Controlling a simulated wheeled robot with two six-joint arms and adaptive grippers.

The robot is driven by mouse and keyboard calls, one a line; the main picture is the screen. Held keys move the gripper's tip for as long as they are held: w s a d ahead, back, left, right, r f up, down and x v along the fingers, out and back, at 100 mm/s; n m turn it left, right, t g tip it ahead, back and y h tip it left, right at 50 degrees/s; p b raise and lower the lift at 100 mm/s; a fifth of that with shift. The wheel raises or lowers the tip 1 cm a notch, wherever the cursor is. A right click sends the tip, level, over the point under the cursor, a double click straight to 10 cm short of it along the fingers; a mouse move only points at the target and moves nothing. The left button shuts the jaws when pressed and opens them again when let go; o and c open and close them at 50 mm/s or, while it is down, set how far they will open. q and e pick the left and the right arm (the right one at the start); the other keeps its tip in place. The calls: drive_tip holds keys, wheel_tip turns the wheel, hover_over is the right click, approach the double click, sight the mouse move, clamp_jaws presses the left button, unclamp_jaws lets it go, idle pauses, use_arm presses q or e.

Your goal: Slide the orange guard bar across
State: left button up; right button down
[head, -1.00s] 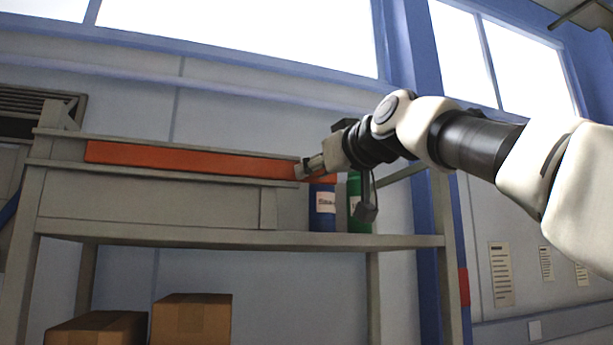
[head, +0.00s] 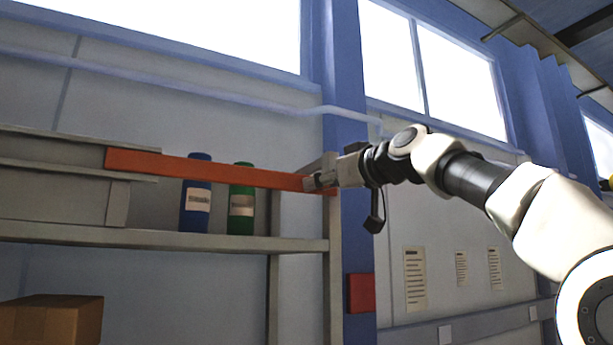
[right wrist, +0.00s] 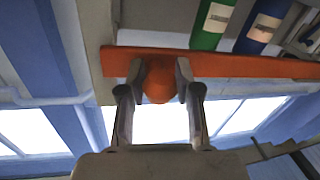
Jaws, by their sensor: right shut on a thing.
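The orange guard bar (head: 220,171) runs across the front of the shelf in the head view, over a blue bottle and a green bottle. Its left end overlaps the grey rail on the left, and its right end is near the shelf's right post. My right gripper (head: 318,182) is at the bar's right end. In the right wrist view, the fingers (right wrist: 160,80) are shut on a round orange knob (right wrist: 160,84) on the bar (right wrist: 230,66). My left gripper is not in view.
The blue bottle (head: 196,195) and green bottle (head: 241,200) stand on the shelf board (head: 150,238) behind the bar. A cardboard box (head: 50,320) is lower left. A blue pillar (head: 350,130) stands behind the right end.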

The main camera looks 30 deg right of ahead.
drive_tip(key=shift+s+d+r, duration=0.1)
drive_tip(key=shift+d+r, duration=0.15)
drive_tip(key=shift+d, duration=0.5)
